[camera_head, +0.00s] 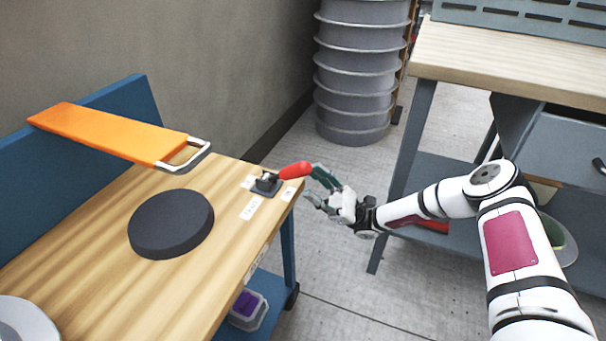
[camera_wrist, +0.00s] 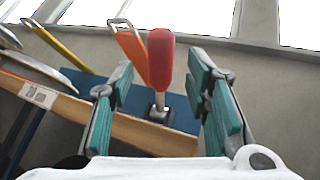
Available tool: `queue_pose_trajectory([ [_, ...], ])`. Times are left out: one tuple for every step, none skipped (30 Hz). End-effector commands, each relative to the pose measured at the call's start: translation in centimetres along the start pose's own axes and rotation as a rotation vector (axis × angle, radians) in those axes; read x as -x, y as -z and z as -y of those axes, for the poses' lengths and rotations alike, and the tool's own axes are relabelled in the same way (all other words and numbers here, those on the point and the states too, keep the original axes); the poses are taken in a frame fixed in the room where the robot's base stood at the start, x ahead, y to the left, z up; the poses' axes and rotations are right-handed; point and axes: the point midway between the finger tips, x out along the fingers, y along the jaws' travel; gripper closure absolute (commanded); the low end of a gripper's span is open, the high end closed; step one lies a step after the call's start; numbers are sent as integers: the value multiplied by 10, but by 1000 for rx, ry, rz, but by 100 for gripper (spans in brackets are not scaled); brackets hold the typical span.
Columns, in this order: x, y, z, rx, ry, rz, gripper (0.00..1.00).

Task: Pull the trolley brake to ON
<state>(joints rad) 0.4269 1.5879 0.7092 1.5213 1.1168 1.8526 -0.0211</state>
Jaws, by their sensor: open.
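The trolley brake is a lever with a red handle (camera_head: 295,170) on a small dark base (camera_head: 267,183) at the trolley top's right corner. White labels (camera_head: 251,207) lie beside the base; their text is too small to read surely. In the head view the handle leans right, toward my gripper (camera_head: 325,190). My gripper is open at the handle's end. In the wrist view the red handle (camera_wrist: 160,58) stands between the two teal-padded fingers (camera_wrist: 165,112), with gaps on both sides. I cannot tell how deep the handle reaches between them.
A grey ribbed column (camera_head: 360,70) stands behind. A workbench (camera_head: 500,60) is at right, near my arm. Open floor lies between trolley and bench.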

Motion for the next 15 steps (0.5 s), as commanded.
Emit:
queue_pose_trajectory([
  [12, 0, 0, 2, 3, -1, 56],
  [18, 0, 0, 2, 2, -1, 56],
  [25, 0, 0, 3, 1, -2, 56],
  [30, 0, 0, 2, 2, -1, 56],
  [35, 0, 0, 2, 2, -1, 56],
  [40, 0, 0, 2, 2, 0, 56],
  [44, 0, 0, 3, 1, -1, 56],
  [47, 0, 0, 3, 1, -1, 56],
  [51, 0, 0, 1, 1, 0, 56],
  [53, 0, 0, 1, 0, 0, 56],
  [55, 0, 0, 1, 0, 0, 56],
  [57, 0, 0, 1, -1, 0, 56],
  [58, 0, 0, 0, -1, 0, 56],
  [58, 0, 0, 0, -1, 0, 56],
  [59, 0, 0, 0, -1, 0, 56],
])
